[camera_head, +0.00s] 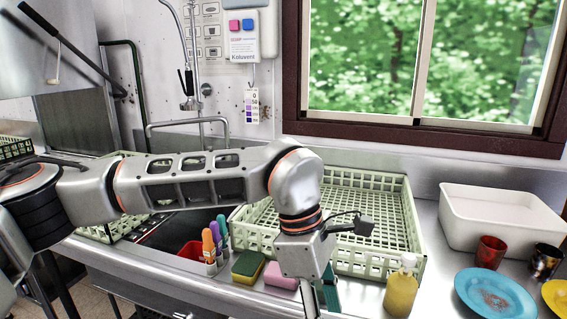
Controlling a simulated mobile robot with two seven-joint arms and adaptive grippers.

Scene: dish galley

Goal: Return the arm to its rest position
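My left arm comes in from the left and reaches across the sink front and the green dish rack. Its wrist bends down, and my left gripper (312,292) hangs at the bottom edge of the view, over the counter near a pink sponge (281,276). Its fingers are partly cut off by the picture edge, and a teal thing shows beside them. I cannot tell whether it is open or shut. My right gripper is not in view.
A pale green rack (398,215) stands behind the wrist. A yellow-green sponge (248,267), markers (209,245), and a yellow bottle (401,287) are close by. A white tub (500,222), red cup (490,252), dark cup (543,262) and blue plate (494,294) are at right.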

